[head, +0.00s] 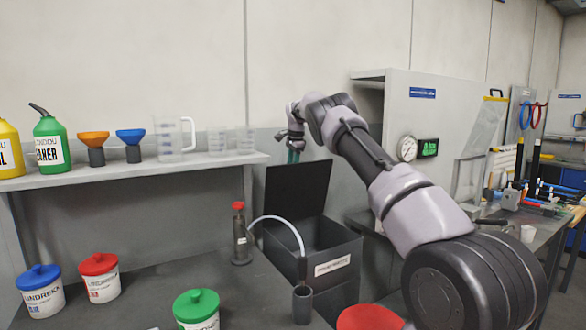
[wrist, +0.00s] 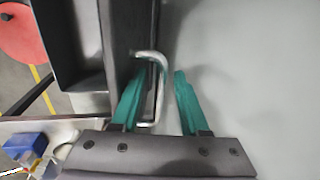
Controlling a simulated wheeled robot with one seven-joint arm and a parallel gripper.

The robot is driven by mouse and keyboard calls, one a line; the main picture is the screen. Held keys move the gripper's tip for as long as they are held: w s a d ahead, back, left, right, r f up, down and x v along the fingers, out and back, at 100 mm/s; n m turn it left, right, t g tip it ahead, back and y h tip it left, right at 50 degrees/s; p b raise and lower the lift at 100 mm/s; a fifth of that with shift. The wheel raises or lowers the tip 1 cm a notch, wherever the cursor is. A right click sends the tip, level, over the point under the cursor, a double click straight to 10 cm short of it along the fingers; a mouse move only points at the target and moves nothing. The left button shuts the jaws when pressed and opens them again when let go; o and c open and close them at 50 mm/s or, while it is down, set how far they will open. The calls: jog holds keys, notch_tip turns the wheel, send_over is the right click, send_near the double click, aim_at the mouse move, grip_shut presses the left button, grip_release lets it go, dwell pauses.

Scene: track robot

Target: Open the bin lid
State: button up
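The dark bin (head: 335,245) stands at the right end of the bench, with a white label on its front. Its black lid (head: 297,187) stands raised, roughly upright, at the back of the bin, and the inside shows. My gripper (head: 293,156) is at the lid's top edge, partly hidden behind it. In the wrist view my gripper (wrist: 158,95) has its teal fingers apart. A bent metal handle (wrist: 163,75) on the lid's outer side shows at the left finger, which overlaps it. I cannot tell whether they touch. The bin's inside (wrist: 75,40) shows at upper left.
A bottle with a red cap (head: 240,235) and a curved pale tube stands left of the bin; a small dark cup (head: 302,304) is in front. Lidded tubs, including a green-lidded one (head: 196,308), stand on the bench. A shelf (head: 130,172) holds jugs and funnels.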

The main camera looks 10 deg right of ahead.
jog(key=shift+d+r, duration=0.1)
jog(key=shift+r, duration=0.1)
notch_tip(320, 180, up, 10)
jog(key=s, duration=0.2)
jog(key=shift+d+r, duration=0.25)
jog(key=shift+d, duration=0.1)
